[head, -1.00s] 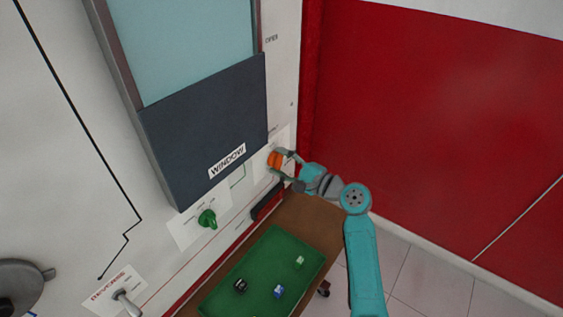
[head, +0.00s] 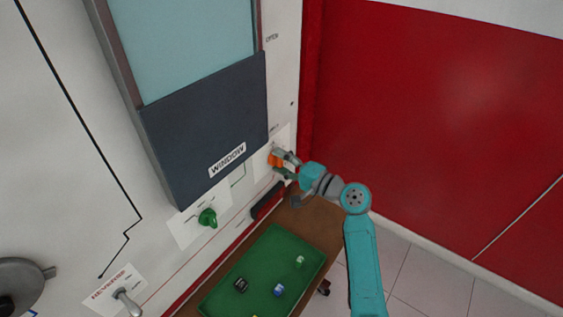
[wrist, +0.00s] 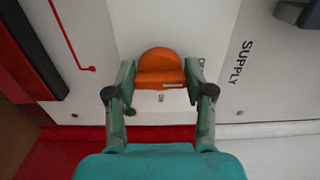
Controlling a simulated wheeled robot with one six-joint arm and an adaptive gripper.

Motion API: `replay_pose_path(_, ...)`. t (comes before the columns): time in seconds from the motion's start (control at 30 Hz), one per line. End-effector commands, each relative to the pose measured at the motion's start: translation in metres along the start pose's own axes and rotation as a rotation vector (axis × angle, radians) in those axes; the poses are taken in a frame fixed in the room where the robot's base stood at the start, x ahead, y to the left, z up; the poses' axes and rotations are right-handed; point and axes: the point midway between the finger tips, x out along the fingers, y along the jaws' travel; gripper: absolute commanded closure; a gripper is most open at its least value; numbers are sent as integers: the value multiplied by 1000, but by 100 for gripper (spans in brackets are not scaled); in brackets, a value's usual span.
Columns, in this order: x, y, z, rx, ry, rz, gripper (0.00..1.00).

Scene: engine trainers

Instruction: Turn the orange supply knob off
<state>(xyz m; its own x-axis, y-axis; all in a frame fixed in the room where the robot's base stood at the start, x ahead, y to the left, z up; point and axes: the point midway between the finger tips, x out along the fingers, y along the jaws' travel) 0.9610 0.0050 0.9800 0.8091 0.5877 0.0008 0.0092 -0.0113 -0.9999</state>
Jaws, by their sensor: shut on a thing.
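The orange supply knob (head: 274,160) is on the white panel, right of the window, in the head view. In the wrist view the knob (wrist: 161,72) shows a round base with a raised bar carrying a small white mark. My gripper (head: 285,163) is at the knob. Its two fingers (wrist: 161,85) stand on either side of the knob, shut on it. The lettering SUPPLY (wrist: 241,64) is on the panel beside it. Another label by the knob is partly hidden by the right finger.
A green knob (head: 207,218) is on the panel to the lower left. The dark window panel (head: 205,125) stands out left of my gripper. A green mat (head: 262,270) with several small blocks lies on a brown table below. A red wall is at the right.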

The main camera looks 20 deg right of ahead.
Motion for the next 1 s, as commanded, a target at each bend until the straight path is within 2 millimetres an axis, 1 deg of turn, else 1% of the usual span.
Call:
replay_pose_path(0.3, 0, 2, 0, -1, -1, 3, 82)
replay_pose_path(0.33, 0, 2, 0, -1, -1, 3, 42)
replay_pose_path(0.37, 0, 2, 0, -1, -1, 3, 35)
replay_pose_path(0.4, 0, 1, 0, -1, -1, 3, 25)
replay_pose_path(0.43, 0, 1, 0, -1, -1, 3, 22)
replay_pose_path(0.77, -2, 1, 0, 0, 0, 1, 22)
replay_pose_path(0.87, -8, 0, 0, 0, 1, 1, 22)
replay_pose_path(1.0, -30, 1, -1, 0, 3, 2, 22)
